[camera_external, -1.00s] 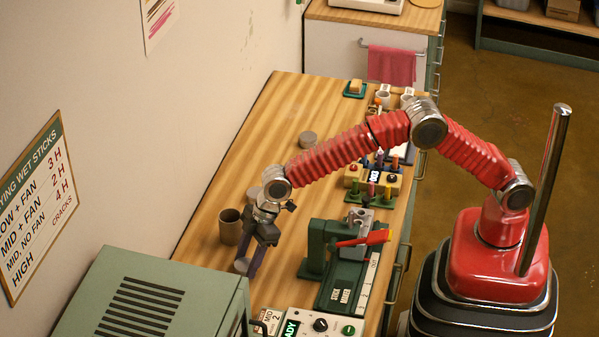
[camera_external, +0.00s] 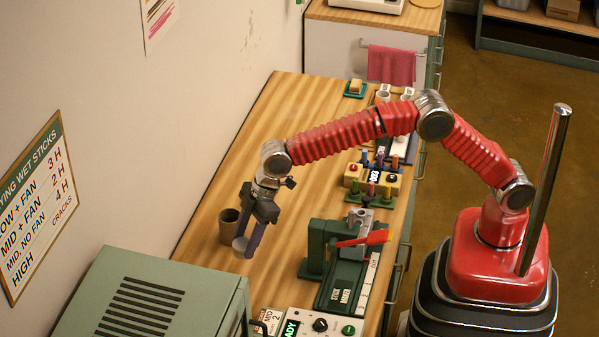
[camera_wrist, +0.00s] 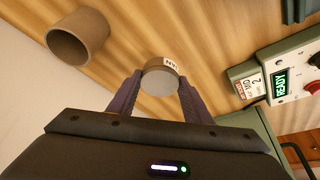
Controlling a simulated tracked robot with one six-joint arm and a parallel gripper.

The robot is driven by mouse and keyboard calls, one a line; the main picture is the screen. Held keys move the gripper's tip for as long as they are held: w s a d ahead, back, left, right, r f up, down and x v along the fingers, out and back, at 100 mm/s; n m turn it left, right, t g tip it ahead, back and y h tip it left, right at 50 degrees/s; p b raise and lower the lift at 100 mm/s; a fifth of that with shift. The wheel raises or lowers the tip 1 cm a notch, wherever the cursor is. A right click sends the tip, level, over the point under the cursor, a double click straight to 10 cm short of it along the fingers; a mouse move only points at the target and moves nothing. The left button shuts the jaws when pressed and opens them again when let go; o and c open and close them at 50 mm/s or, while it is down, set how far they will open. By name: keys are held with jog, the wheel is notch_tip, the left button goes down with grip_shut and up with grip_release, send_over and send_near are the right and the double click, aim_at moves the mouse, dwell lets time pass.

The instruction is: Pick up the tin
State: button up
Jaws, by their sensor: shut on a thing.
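The tin is a small, round, pale grey tin (camera_external: 239,244) with a white label on its side. In the wrist view the tin (camera_wrist: 160,82) sits between the two purple fingers. My gripper (camera_external: 246,249) points down and is shut on it, one finger on each side. In the wrist view my gripper (camera_wrist: 159,88) has its fingertips against the tin's sides. The tin appears to be held above the wooden table (camera_external: 205,190), close to a brown cup; the exact height is hard to tell.
The brown cup (camera_external: 229,226) stands just left of the tin, and shows in the wrist view (camera_wrist: 78,36). A green press with a red handle (camera_external: 362,239) stands to the right. A green vented box (camera_external: 150,295) and control panel (camera_external: 318,325) are in front.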

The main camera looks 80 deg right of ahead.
jog(key=shift+r, duration=1.15)
jog(key=shift+w+d+r, duration=0.15)
jog(key=shift+d+r, duration=0.05)
jog(key=s+d+r+m, duration=0.1)
jog(key=s+d+r, duration=0.35)
jog(key=d, duration=0.45)
jog(key=s+d+f+m+h, duration=0.1)
jog(key=s+d+f+m, duration=0.2)
jog(key=s+d, duration=0.3)
jog(key=shift+d+f+t, duration=0.2)
jog(key=shift+f+t, duration=0.2)
jog(key=shift+f, duration=0.5)
